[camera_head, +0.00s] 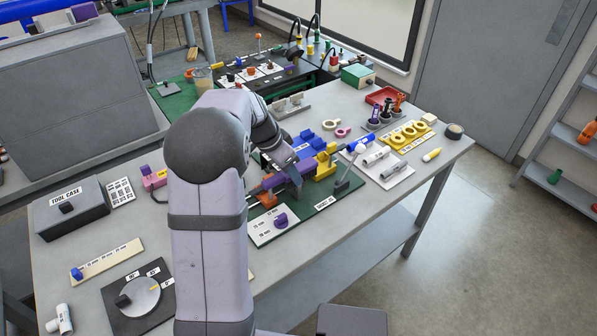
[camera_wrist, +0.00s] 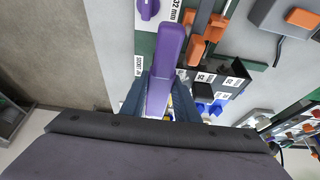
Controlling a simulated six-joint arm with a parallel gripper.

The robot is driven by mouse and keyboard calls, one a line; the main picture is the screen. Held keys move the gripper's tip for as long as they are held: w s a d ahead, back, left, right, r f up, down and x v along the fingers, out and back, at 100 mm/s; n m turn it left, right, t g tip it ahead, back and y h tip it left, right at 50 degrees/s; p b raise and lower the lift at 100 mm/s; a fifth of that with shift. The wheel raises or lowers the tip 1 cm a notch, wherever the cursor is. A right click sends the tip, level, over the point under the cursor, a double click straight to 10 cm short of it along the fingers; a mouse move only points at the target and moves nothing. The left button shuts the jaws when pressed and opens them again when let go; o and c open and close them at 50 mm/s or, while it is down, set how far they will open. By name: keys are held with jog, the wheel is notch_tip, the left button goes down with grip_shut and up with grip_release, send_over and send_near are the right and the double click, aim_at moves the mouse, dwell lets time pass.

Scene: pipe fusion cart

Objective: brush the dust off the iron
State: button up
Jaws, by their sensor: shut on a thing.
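My gripper (camera_wrist: 159,100) is shut on a long purple tool (camera_wrist: 170,45), which sticks out between the two fingers. I cannot tell from its visible part whether it has bristles. In the head view, the purple tool (camera_head: 273,181) shows below my wrist, over the green board at the middle of the bench. An orange piece (camera_wrist: 194,52) with a dark bar lies beside the tool in the wrist view, apart from it in the picture. It also shows in the head view (camera_head: 266,201). I cannot tell which part is the iron, and no dust can be made out.
A white plate with a purple knob (camera_head: 281,220) lies at the near side of the board. The tool case (camera_head: 72,207) sits at left.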

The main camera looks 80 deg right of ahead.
jog(key=shift+r+p, duration=2.7)
jog(key=shift+r, duration=1.4)
jog(key=shift+w, duration=0.1)
